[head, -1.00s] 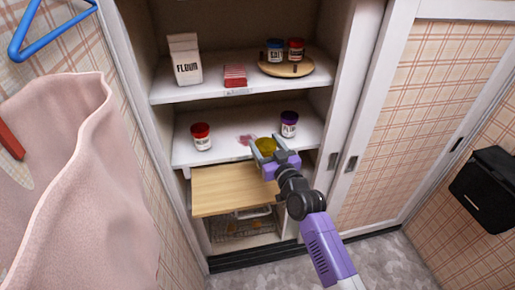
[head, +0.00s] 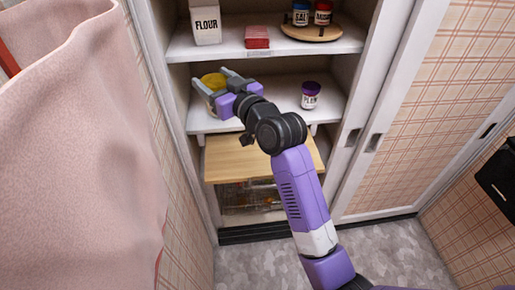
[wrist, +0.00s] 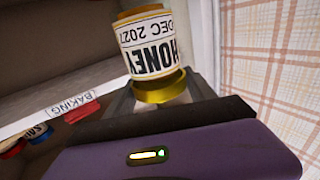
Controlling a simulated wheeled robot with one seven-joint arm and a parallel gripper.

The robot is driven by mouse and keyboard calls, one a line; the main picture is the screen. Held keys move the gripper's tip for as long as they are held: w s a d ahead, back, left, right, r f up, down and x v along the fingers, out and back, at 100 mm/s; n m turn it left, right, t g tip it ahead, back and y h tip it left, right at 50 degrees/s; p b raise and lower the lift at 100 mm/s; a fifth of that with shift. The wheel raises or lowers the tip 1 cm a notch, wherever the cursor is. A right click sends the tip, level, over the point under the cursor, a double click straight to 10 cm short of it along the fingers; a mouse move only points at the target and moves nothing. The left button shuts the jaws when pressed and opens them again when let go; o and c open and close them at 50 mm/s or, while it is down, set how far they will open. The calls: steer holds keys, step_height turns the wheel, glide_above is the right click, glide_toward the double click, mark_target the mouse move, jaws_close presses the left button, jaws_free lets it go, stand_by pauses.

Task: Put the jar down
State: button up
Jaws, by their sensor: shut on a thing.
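The jar is a honey jar with a yellow lid (head: 212,80) in the head view. Its white label reads HONEY in the wrist view (wrist: 150,45), upside down in that picture. My gripper (head: 209,76) is shut on it, one finger on each side. The jar is at the left part of the middle shelf (head: 262,104). I cannot tell whether its base touches the shelf. My gripper and the jar cover much of the shelf's left end.
A purple-lidded jar (head: 311,95) stands on the right of the middle shelf. The upper shelf (head: 275,50) holds a flour carton (head: 205,22), a red packet (head: 257,37) and a round board (head: 310,35) with two jars. A wooden board (head: 235,160) juts out below.

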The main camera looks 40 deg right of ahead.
steer(key=shift+f+b, duration=1.9)
steer(key=shift+f, duration=8.2)
steer(key=shift+f+b, duration=0.2)
steer(key=shift+b, duration=0.1)
steer(key=o, duration=1.8)
steer(key=shift+r, duration=0.1)
steer(key=shift+s+a+b, duration=0.15)
steer(key=shift+s+b, duration=0.15)
steer(key=shift+s, duration=2.75)
steer(key=shift+s+a+b, duration=0.1)
steer(key=shift+s+b, duration=0.2)
steer(key=shift+s, duration=2.7)
